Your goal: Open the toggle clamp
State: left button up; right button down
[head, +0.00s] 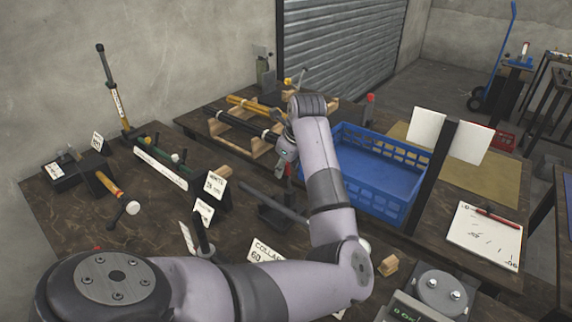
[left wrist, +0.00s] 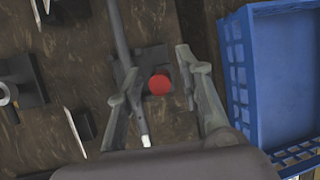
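The toggle clamp shows in the left wrist view as a red round handle end (left wrist: 159,84) over a dark base plate (left wrist: 154,55). In the left wrist view my left gripper (left wrist: 158,72) is open, with one finger on each side of the red end. I see no clear contact. A long grey bar (left wrist: 117,30) runs beside the left finger. My right gripper is not in view.
A blue crate (head: 375,180) stands close on the right of the clamp. A wooden rack with rods (head: 245,120) lies behind. Label cards (head: 215,185) and a small press (head: 75,175) stand at left. A notepad (head: 482,235) lies at right.

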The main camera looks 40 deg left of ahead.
pick_arm(q)
grip_shut()
dwell(0.6)
